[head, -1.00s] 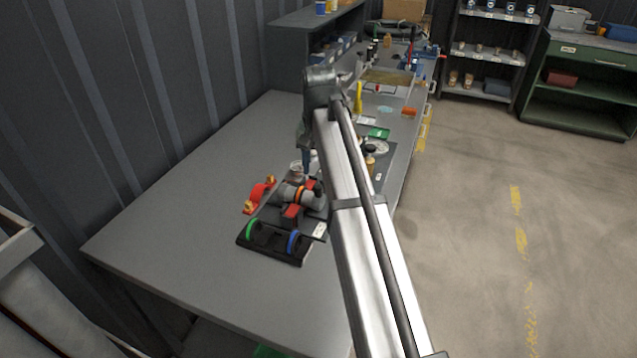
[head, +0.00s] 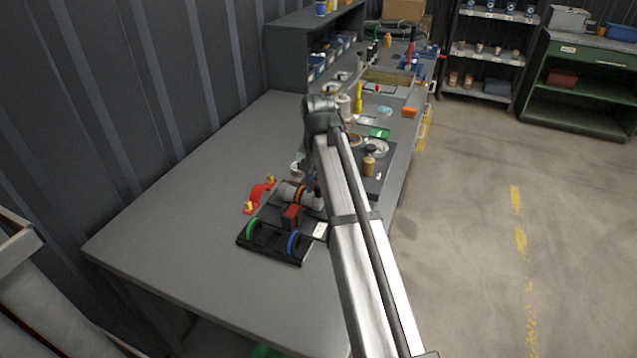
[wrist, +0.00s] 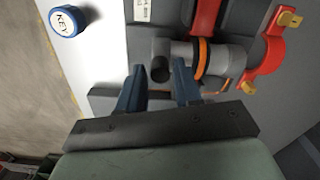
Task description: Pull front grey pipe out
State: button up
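The grey pipe (head: 290,192) lies on the black fixture board, with an orange ring around it. In the wrist view the pipe (wrist: 182,53) runs sideways, and its dark round end faces the camera. My gripper (wrist: 158,72) is open, with its two blue fingers on either side of that end. I cannot tell whether either finger touches it. In the head view my gripper (head: 310,182) is low at the pipe's right end, partly hidden by my arm.
A red clamp (head: 259,194) with brass knobs sits left of the pipe. A blue KEY knob (wrist: 68,21) shows in the wrist view. The left tabletop is clear.

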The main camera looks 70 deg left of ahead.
grip_shut()
dwell(0.3)
jog(key=shift+w+d, duration=1.5)
jog(key=shift+w, duration=0.05)
jog(key=shift+o, duration=1.5)
grip_release()
jog(key=shift+r, duration=0.1)
notch_tip(320, 180, up, 14)
jog(key=shift+f, duration=0.2)
